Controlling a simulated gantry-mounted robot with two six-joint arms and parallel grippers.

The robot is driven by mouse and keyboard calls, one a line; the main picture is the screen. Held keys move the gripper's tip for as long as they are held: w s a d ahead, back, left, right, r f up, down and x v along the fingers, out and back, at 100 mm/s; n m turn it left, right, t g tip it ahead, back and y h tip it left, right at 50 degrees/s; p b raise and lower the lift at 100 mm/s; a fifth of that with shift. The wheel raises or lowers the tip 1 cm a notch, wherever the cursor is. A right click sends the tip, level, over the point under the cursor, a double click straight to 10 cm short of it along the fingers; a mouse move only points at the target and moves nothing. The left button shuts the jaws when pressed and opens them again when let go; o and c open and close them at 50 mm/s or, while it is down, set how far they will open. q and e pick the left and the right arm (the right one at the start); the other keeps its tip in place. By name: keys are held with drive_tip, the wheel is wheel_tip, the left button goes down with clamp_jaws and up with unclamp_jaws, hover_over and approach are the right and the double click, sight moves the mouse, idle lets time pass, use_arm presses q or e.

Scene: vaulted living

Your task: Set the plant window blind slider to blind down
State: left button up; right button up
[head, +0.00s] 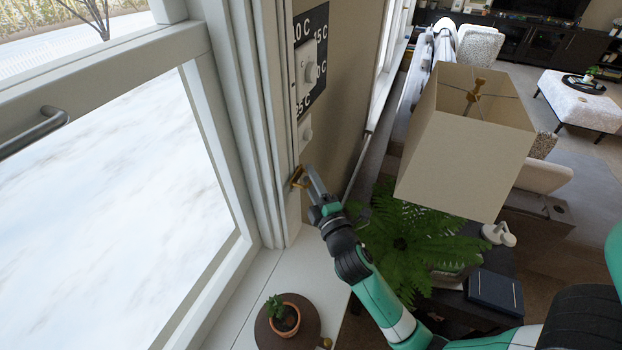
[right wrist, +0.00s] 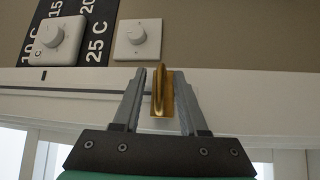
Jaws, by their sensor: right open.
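The blind slider is a small brass handle (head: 297,177) on the white window casing, low on the right side of the window. It also shows in the right wrist view (right wrist: 162,92), standing out from the white trim. My right gripper (head: 305,178) reaches the casing beside the handle. In the right wrist view, my right gripper (right wrist: 158,85) is open, with one finger on each side of the handle. The right finger looks very close to the brass; I cannot tell whether it touches. The potted plant (head: 284,318) stands on the sill below. My left gripper is not in view.
A thermostat dial (head: 306,64) on a black temperature panel and a smaller white dial (head: 305,131) are on the wall close by. The window glass (head: 100,200) is at the left.

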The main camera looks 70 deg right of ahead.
clamp_jaws()
drive_tip(key=shift+r, duration=0.1)
idle(1.3)
